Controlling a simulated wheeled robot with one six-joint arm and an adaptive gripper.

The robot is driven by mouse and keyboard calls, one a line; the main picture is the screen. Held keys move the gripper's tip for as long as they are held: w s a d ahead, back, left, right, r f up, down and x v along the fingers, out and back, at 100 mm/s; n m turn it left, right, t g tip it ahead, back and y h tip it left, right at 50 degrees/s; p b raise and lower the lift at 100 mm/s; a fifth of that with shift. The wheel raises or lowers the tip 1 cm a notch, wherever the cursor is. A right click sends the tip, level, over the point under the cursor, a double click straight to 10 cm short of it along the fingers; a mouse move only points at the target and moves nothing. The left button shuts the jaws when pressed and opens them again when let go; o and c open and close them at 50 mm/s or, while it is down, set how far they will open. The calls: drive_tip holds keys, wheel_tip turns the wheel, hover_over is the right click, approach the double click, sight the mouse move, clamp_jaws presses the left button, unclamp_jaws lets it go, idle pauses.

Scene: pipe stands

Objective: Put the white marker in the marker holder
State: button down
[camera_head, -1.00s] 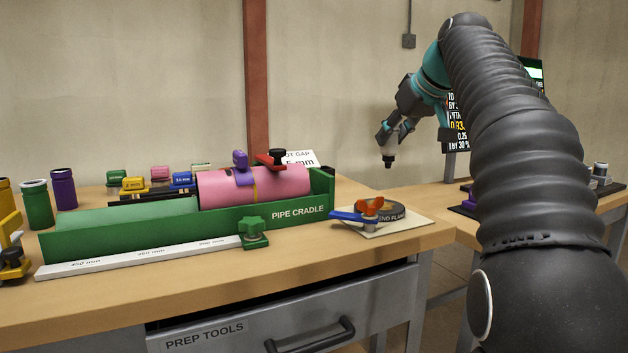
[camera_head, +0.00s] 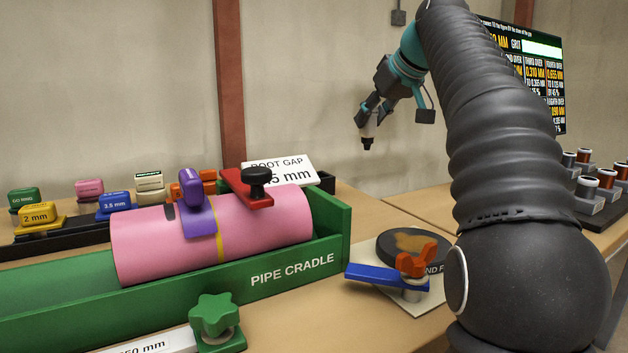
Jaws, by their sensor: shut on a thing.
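My gripper (camera_head: 370,112) hangs in the air at the upper middle, above and behind the bench top. Its fingers are shut on the white marker (camera_head: 369,127). I cannot pick out a marker holder in this view.
A pink pipe (camera_head: 140,247) lies in the green pipe cradle (camera_head: 330,262), with purple and red clamps on it. A flange plate (camera_head: 425,300) with a blue lever sits right of it. Coloured gauge blocks (camera_head: 115,202) stand behind left. Copper spools (camera_head: 606,179) stand far right.

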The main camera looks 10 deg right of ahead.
drive_tip(key=shift+w+a+f+b, duration=0.55)
drive_tip(key=shift+w+a+f, duration=0.65)
drive_tip(key=shift+a+f, duration=0.5)
drive_tip(key=shift+w+a+f+b, duration=0.5)
drive_tip(key=shift+w+a+f, duration=0.75)
drive_tip(key=shift+f, duration=0.7)
drive_tip(key=shift+w+a+f+b, duration=0.55)
drive_tip(key=shift+w+a+f, duration=0.55)
drive_tip(key=shift+a+f, duration=0.65)
drive_tip(key=shift+d, duration=0.1)
drive_tip(key=shift+f, duration=0.2)
drive_tip(key=c, duration=0.9)
unclamp_jaws()
drive_tip(key=shift+o, duration=0.2)
drive_tip(key=shift+r, duration=0.1)
drive_tip(key=shift+s+r, duration=0.1)
drive_tip(key=shift+r, duration=0.1)
drive_tip(key=p+v, duration=0.1)
drive_tip(key=v, duration=1)
drive_tip(key=shift+s+r, duration=0.3)
